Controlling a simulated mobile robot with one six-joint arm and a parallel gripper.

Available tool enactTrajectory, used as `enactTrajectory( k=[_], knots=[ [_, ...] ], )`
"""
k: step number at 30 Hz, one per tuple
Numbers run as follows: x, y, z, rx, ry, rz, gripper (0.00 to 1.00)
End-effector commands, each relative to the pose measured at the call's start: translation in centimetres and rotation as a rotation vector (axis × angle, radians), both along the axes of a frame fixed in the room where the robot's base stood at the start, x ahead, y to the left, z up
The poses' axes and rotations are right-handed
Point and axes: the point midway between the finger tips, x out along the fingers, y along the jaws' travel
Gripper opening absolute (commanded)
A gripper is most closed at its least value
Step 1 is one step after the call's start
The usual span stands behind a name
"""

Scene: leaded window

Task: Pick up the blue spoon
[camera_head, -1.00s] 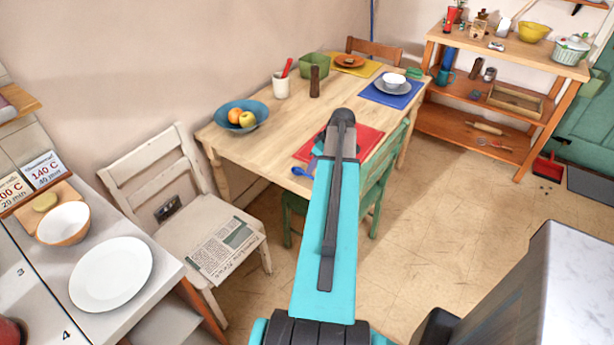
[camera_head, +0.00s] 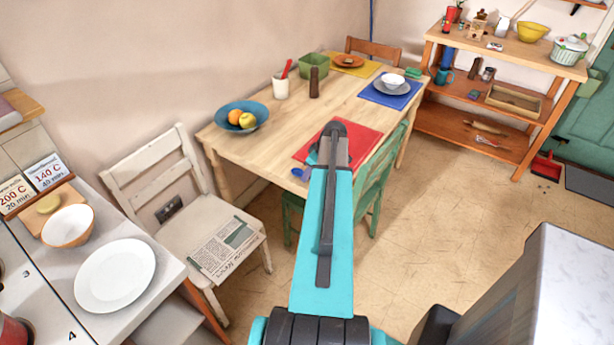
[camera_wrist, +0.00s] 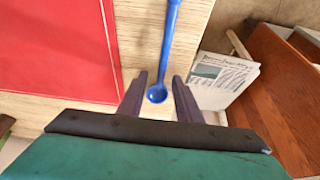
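The blue spoon (camera_wrist: 168,45) lies on the light wooden table (camera_wrist: 140,30) beside the red placemat (camera_wrist: 60,50). In the wrist view its handle runs off the top edge and its bowl is near the fingers. My gripper (camera_wrist: 159,76) is open, with one dark finger on each side of the spoon in the picture. I cannot tell how far above the table the fingertips are. In the head view a piece of the spoon (camera_head: 299,173) shows at the table edge, left of my arm, which hides much of the area.
A white chair with a newspaper (camera_head: 228,248) stands left of the table, and a green chair (camera_head: 375,185) stands at its near side. The table also holds a blue fruit bowl (camera_head: 262,112), a white mug (camera_head: 280,88) and a dark mill (camera_head: 314,82).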

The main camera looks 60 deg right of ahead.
Motion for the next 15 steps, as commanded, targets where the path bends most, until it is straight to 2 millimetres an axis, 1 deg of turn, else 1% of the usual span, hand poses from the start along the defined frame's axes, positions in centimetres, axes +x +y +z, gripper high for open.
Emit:
enactTrajectory(
  k=[5, 15],
  knots=[
    [0.29, 0.03, -0.69, 0.001, 0.0, 0.0, 0.31],
    [0.32, 0.06, -0.72, 0.001, 0.0, 0.001, 0.31]
  ],
)
